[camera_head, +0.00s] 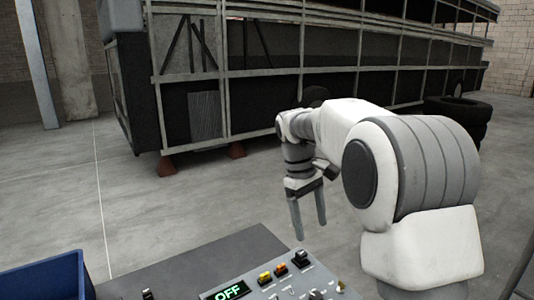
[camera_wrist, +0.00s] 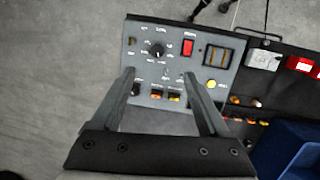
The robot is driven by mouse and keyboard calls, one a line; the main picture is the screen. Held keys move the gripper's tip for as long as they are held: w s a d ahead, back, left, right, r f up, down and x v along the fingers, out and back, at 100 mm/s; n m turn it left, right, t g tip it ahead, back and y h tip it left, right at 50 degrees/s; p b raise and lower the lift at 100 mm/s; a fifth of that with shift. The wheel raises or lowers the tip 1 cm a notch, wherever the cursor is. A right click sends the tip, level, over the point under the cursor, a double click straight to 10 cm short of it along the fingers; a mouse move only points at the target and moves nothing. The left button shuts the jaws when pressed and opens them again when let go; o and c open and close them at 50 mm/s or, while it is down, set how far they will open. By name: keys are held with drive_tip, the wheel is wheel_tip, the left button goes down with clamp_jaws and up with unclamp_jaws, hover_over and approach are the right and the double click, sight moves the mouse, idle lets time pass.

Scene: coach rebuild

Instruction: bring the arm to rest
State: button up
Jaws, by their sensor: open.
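My gripper (camera_head: 310,230) hangs from the bent arm with its fingers pointing down, in front of and above the far edge of the control panel (camera_head: 262,268). In the wrist view my gripper (camera_wrist: 162,82) has its two fingers spread apart with nothing between them. The grey control panel (camera_wrist: 140,60) lies beyond the fingers there, with a black knob (camera_wrist: 157,50), a red switch (camera_wrist: 188,47) and several small yellow and orange switches. The fingers appear clear of the panel. The panel's display (camera_head: 229,291) reads OFF in the head view.
A blue bin (camera_head: 45,278) stands at the lower left and also shows in the wrist view (camera_wrist: 292,150). A dark coach frame (camera_head: 250,75) spans the back, with stacked tyres (camera_head: 462,112) at the right. Open concrete floor (camera_head: 180,200) lies between the panel and the coach.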

drive_tip(key=s+d+r+m+t+y, duration=0.1)
drive_tip(key=s+d+r+m+t, duration=0.15)
drive_tip(key=s, duration=0.75)
drive_tip(key=s+d+r+m+t+y, duration=0.1)
drive_tip(key=s+r+m+t, duration=0.15)
drive_tip(key=s, duration=0.75)
drive_tip(key=s+f+m+t, duration=0.1)
drive_tip(key=s+f+m, duration=0.1)
drive_tip(key=s, duration=0.4)
drive_tip(key=shift+s+f+t, duration=0.25)
drive_tip(key=shift+t, duration=0.15)
